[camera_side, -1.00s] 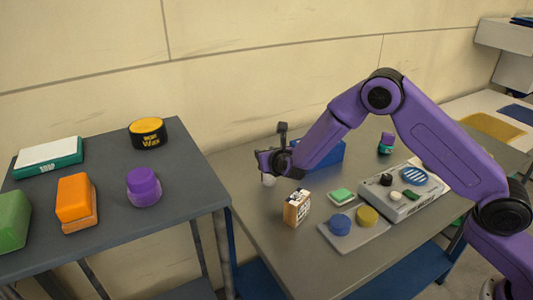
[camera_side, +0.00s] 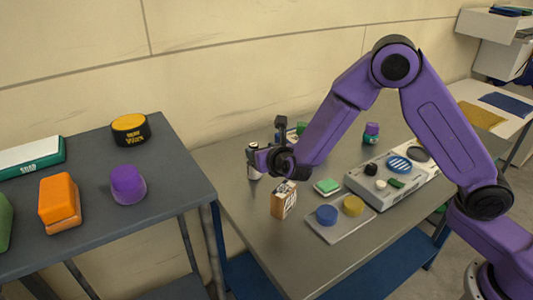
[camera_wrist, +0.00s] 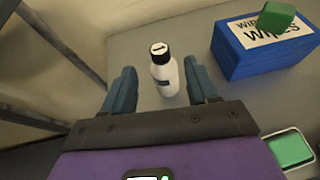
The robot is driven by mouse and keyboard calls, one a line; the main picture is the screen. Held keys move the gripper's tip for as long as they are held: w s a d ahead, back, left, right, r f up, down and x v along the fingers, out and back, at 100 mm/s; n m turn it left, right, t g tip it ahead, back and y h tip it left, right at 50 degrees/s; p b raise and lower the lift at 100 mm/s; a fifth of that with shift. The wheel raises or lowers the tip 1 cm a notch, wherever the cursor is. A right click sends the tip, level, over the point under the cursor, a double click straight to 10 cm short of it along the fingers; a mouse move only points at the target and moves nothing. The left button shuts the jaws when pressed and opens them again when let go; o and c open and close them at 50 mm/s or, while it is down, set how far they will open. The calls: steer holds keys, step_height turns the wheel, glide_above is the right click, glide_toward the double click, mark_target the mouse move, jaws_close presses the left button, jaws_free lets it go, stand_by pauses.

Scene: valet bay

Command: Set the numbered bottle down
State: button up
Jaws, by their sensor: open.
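The bottle (camera_wrist: 165,75) is white with a black cap and a white mark on the cap's top. It stands upright on the grey table in the wrist view. My gripper (camera_wrist: 160,72) is open, with one finger on each side of the bottle and a gap on both sides. In the side view the bottle (camera_side: 253,166) shows just left of my gripper (camera_side: 262,160), partly hidden by it. The number on the cap is too small to read.
A blue wipes box (camera_wrist: 262,48) with a green block on top stands right of the bottle. A green sponge in a tray (camera_wrist: 290,150), a small carton (camera_side: 284,200) and a tray with two round pads (camera_side: 340,226) are nearby. A separate grey table (camera_side: 95,205) stands left.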

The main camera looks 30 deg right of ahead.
steer(key=shift+v, duration=1.6)
steer(key=s+d+r+m+g+h, duration=0.1)
steer(key=s+d+r+m+g, duration=0.15)
steer(key=s+d+m, duration=0.45)
steer(key=s+d+r+m+g+h, duration=0.2)
steer(key=s+d+m+g, duration=0.3)
steer(key=s, duration=0.4)
steer(key=s+m+g+y, duration=0.5)
steer(key=s+m, duration=0.4)
steer(key=s, duration=1.3)
steer(key=shift+s+m+g+y, duration=0.3)
steer(key=shift+s+g, duration=0.05)
steer(key=shift+s, duration=0.05)
steer(key=shift+d+r, duration=0.1)
